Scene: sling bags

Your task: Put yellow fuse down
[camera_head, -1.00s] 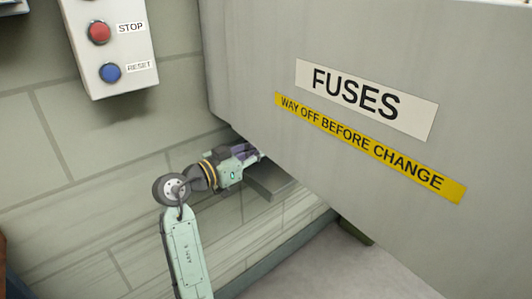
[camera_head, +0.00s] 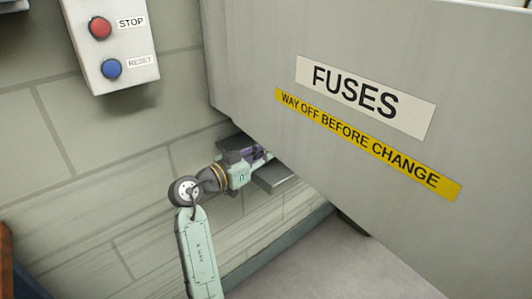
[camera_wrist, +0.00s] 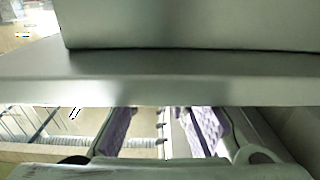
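My gripper (camera_head: 262,156) is at the grey ledge (camera_head: 276,182) beneath the grey fuse panel (camera_head: 300,35) in the head view. The panel partly hides its far end. In the wrist view my gripper (camera_wrist: 162,128) shows two purple-padded fingers standing well apart, with nothing visibly gripped between them. A grey edge across that view hides the fingertips. I see no yellow fuse in either view; anything on the ledge behind the panel is hidden.
The panel has a FUSES label (camera_head: 366,97) and a yellow warning strip (camera_head: 366,145). A control box (camera_head: 112,45) with red and blue buttons hangs on the wall at upper left. Tiled wall (camera_head: 90,190) lies left of my arm.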

